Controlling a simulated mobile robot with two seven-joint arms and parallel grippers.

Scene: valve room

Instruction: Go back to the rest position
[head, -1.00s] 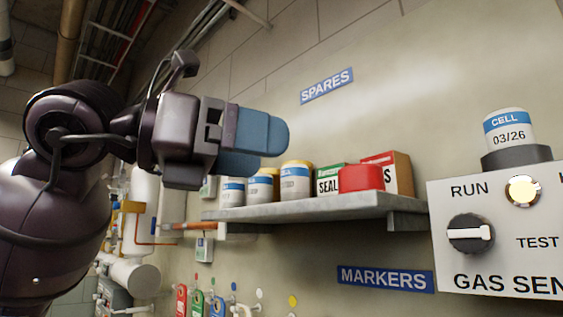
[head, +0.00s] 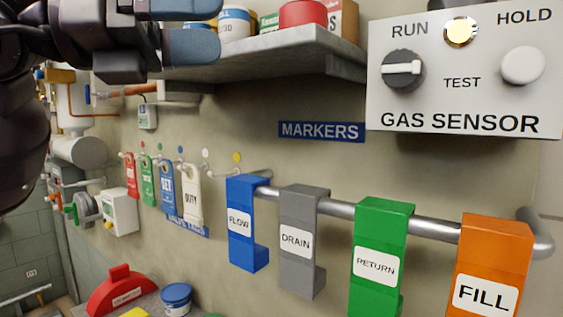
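My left gripper (head: 188,30) is at the top left, cut by the upper edge, with its blue fingers pointing right. It is in front of the left end of the shelf (head: 285,60). I see nothing held between the fingers, but the gap between them is not clear from this angle. My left arm fills the left edge. My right gripper is out of view.
A rail (head: 340,208) carries blue FLOW (head: 243,195), grey DRAIN (head: 300,215), green RETURN (head: 378,235) and orange FILL (head: 492,260) markers. The gas sensor panel (head: 465,95) is at upper right. Several tags hang left; a red case (head: 122,290) and blue-lidded tub (head: 176,297) sit below.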

